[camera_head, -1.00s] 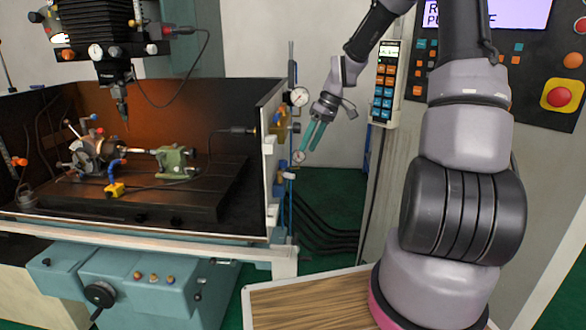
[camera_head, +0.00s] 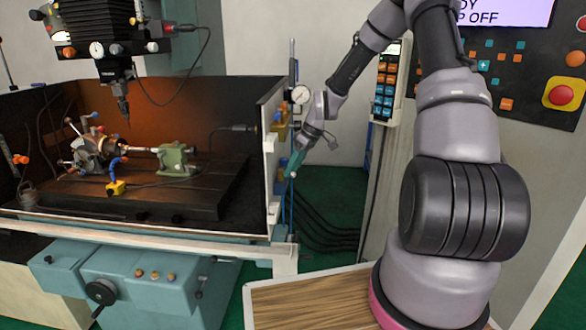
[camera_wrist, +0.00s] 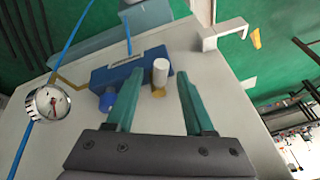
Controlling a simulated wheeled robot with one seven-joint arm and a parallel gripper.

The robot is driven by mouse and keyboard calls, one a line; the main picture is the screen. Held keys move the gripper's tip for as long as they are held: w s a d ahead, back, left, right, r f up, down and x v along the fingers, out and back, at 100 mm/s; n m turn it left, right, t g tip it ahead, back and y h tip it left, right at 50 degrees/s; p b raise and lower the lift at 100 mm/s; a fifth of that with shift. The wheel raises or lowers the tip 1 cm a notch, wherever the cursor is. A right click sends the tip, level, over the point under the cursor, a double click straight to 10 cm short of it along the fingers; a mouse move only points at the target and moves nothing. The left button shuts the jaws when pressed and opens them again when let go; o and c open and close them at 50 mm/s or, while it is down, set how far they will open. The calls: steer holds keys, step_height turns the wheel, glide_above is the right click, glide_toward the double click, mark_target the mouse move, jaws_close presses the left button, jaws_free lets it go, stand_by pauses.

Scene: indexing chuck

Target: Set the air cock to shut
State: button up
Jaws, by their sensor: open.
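In the wrist view a blue block (camera_wrist: 115,70) is fixed to a pale panel, with a white cylindrical knob (camera_wrist: 160,72) and a blue rounded part (camera_wrist: 108,101) at its near edge. A small brass piece (camera_wrist: 158,92) shows below the white knob. Which part is the air cock's handle is hard to tell. My gripper (camera_wrist: 161,77) is open, its green fingers on either side of the white knob in the picture; contact cannot be told. In the head view my gripper (camera_head: 295,164) is beside the machine enclosure's right end, which partly hides behind it.
A round dial gauge (camera_wrist: 48,103) and a blue hose (camera_wrist: 62,62) are left of the block in the wrist view. A white bracket (camera_wrist: 222,33) is at upper right. In the head view, the enclosure (camera_head: 262,160) stands left and a control cabinet (camera_head: 400,190) right.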

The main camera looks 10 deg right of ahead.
jaws_close()
steer(key=shift+a, duration=0.1)
steer(key=shift+s+a+m+t+h, duration=0.25)
steer(key=shift+s+a+m+t, duration=0.15)
steer(key=shift+m, duration=0.85)
steer(key=shift+s+a+m+t+h, duration=0.15)
steer(key=shift+a+m+t+h, duration=0.25)
steer(key=shift+m, duration=0.8)
steer(key=shift+s+a+m+t+h, duration=0.15)
steer(key=shift+s+a+m+t, duration=0.25)
steer(key=shift+m, duration=0.85)
steer(key=shift+w+d, duration=0.1)
jaws_free()
steer(key=v, duration=1)
steer(key=shift+s+r, duration=0.35)
